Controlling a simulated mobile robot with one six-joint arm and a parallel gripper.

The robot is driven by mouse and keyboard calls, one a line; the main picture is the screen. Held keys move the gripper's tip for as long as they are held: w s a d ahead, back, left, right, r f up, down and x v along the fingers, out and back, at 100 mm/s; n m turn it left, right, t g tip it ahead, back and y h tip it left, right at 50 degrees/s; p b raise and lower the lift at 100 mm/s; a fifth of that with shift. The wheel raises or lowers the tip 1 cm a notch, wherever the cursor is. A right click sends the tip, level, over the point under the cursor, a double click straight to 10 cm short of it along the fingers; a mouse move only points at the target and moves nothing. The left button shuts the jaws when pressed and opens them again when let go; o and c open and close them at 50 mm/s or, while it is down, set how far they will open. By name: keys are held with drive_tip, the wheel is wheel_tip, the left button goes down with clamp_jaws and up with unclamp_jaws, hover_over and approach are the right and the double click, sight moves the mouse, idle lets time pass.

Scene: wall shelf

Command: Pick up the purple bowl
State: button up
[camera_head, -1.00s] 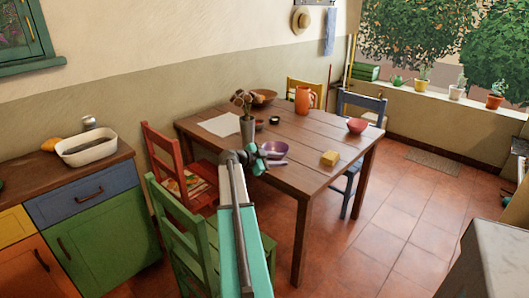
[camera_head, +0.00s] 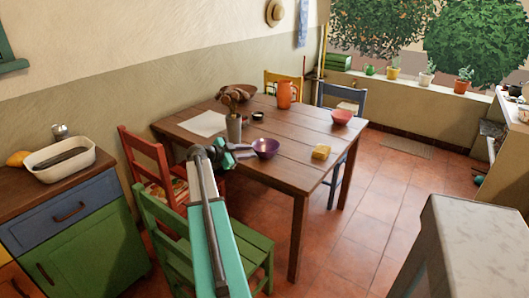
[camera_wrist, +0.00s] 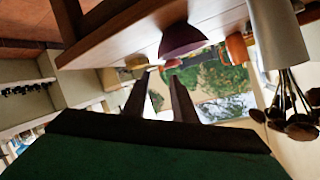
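The purple bowl (camera_head: 265,148) stands upright on the wooden table (camera_head: 295,172), near its middle. My gripper (camera_head: 242,150) is just left of the bowl in the head view, close to the tabletop. In the wrist view the table appears at the top, and the bowl (camera_wrist: 182,38) is beyond and slightly right of the fingertips. The two dark fingers (camera_wrist: 158,82) are apart with nothing between them, so my gripper is open and empty. I cannot tell the exact gap between fingertips and bowl.
A vase with dried flowers (camera_head: 234,128) stands close behind my gripper. A yellow block (camera_head: 321,151), a red bowl (camera_head: 341,117) and an orange jug (camera_head: 284,94) are also on the table. A green chair (camera_head: 245,250) stands beside my arm; a red chair (camera_head: 150,165) is at left.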

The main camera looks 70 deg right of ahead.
drive_tip(key=shift+d, duration=0.1)
drive_tip(key=p+x, duration=0.1)
drive_tip(key=x, duration=0.7)
drive_tip(key=shift+p, duration=0.3)
drive_tip(key=shift+s+d+f, duration=0.15)
drive_tip(key=shift+d, duration=0.05)
drive_tip(key=shift+p+x, duration=1)
drive_tip(key=shift+x, duration=1.6)
drive_tip(key=shift+a+f, duration=0.1)
clamp_jaws()
